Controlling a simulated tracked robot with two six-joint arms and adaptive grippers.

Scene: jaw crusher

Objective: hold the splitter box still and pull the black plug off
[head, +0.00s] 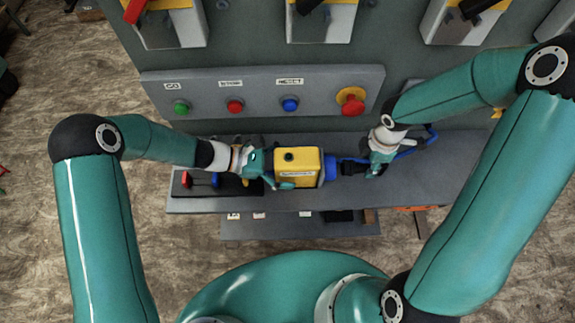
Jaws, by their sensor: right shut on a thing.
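The splitter box (304,160) is yellow and grey and lies on the grey shelf, with a blue socket (331,167) on its right end. The black plug (349,170) sits at that socket, and I see no clear gap between them. My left gripper (273,168) is at the left end of the box, with its fingers apart; whether they touch the box is not clear. My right gripper (368,170) is shut on the black plug from the right and hides part of it. A blue cable (432,131) shows behind the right gripper.
A grey panel (215,85) behind the shelf carries green, red and blue buttons and a red emergency stop (352,103). A dark tray (185,184) with a red-topped item lies at the shelf's left end. The shelf's right part (450,165) is clear.

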